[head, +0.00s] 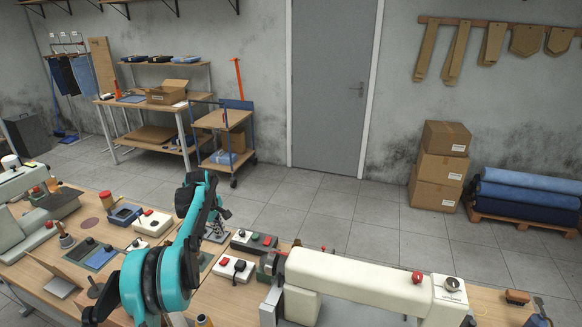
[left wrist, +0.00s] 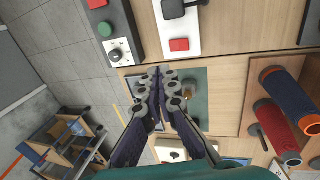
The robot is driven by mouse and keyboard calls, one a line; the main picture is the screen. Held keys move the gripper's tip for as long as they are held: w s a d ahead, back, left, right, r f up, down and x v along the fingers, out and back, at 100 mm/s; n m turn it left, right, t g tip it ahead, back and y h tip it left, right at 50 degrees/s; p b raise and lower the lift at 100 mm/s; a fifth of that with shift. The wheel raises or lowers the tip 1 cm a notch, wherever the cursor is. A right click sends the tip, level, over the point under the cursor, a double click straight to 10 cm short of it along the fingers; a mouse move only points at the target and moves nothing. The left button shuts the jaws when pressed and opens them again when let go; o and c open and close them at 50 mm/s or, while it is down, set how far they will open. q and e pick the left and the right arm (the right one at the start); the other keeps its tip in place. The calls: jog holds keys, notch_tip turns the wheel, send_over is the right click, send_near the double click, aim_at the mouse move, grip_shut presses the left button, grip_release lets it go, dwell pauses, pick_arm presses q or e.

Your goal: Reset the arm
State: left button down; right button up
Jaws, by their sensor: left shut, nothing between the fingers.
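My left arm (head: 160,280), teal and black, rises from the bottom of the head view and bends down over the workbench. My left gripper (head: 219,236) points down near the bench's back edge, partly hidden behind the arm. In the left wrist view the left gripper (left wrist: 160,72) has its two dark fingers together at the tips, with nothing between them. It is over a green plate (left wrist: 196,100) on the wooden bench. How high it is above the plate, I cannot tell. My right gripper does not show.
A cream sewing machine (head: 370,285) stands right of the arm. Control boxes with red buttons (head: 236,269) and (head: 254,241) lie close to the gripper. Thread spools (left wrist: 278,130) show in the left wrist view. Open floor (head: 330,205) lies behind the bench.

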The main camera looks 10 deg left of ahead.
pick_arm(q)
jog(key=s+d+r+m+t, duration=0.1)
jog(key=s+d+r+m, duration=0.3)
jog(key=s+d+r, duration=0.35)
jog(key=s+d+r+m+t, duration=0.1)
jog(key=s+d+r+m, duration=0.35)
jog(key=s+d, duration=0.45)
jog(key=s+d+f+m, duration=0.2)
jog(key=s+d, duration=0.1)
jog(key=s, duration=0.3)
jog(key=s+d+f+m+t, duration=0.1)
jog(key=s+d+f+m, duration=0.1)
jog(key=s, duration=0.5)
jog(key=s+d+f+m+t, duration=0.1)
jog(key=s+d+f+m, duration=0.1)
jog(key=s+d+m, duration=0.2)
jog(key=s+d+b, duration=0.1)
jog(key=s, duration=0.1)
jog(key=shift+s+d+f, duration=0.2)
jog(key=shift+s+f, duration=0.1)
jog(key=shift+f, duration=0.05)
jog(key=shift+m, duration=0.25)
